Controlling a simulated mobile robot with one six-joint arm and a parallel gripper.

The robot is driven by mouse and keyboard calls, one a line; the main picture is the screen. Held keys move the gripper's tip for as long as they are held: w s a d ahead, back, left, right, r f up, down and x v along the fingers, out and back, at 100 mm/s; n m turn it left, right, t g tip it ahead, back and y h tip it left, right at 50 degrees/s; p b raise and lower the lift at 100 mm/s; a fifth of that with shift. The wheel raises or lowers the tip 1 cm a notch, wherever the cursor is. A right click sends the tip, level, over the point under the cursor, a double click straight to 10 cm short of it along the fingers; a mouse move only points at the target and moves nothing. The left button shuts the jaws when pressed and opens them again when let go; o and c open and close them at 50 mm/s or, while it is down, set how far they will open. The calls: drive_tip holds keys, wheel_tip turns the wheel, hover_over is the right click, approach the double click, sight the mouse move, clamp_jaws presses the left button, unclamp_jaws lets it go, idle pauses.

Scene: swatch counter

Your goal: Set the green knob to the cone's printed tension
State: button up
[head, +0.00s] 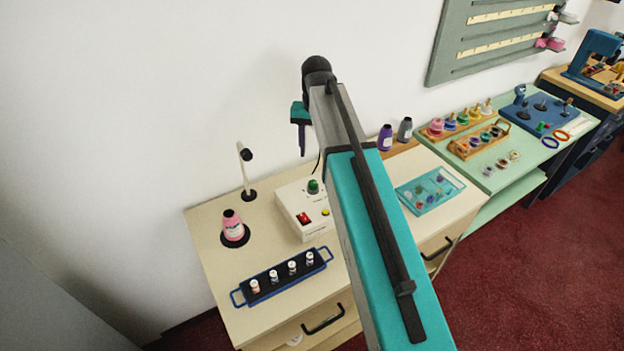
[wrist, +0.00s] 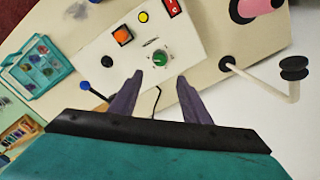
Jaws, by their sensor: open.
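The green knob (head: 313,186) stands on top of a white control box (head: 292,211) on the cream counter. In the wrist view the knob (wrist: 160,57) sits on the box face (wrist: 112,62), under a small printed label. My gripper (wrist: 158,82) is open, its two purple fingers apart and the knob in view just beyond and between their tips, not held. In the head view one finger of my gripper (head: 302,150) shows above the box. The pink thread cone (head: 233,227) stands on a dark round base at the left; its printed tension is too small to read.
A red switch (head: 304,218) and a yellow button (head: 326,212) are on the box. A thread guide post (head: 244,168) rises behind the cone. A blue rack (head: 283,276) of small spools lies in front. A teal tray (head: 430,190) lies to the right.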

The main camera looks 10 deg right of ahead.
sight(312, 182)
drive_tip(key=shift+a+f+b, duration=0.1)
drive_tip(key=shift+f+b, duration=3.4)
drive_tip(key=shift+f, duration=2.8)
drive_tip(key=c, duration=1)
drive_tip(key=shift+c, duration=0.2)
drive_tip(key=shift+n, duration=0.4)
drive_tip(key=n, duration=0.5)
drive_tip(key=shift+a, duration=0.1)
drive_tip(key=n, duration=0.5)
drive_tip(key=shift+n, duration=0.4)
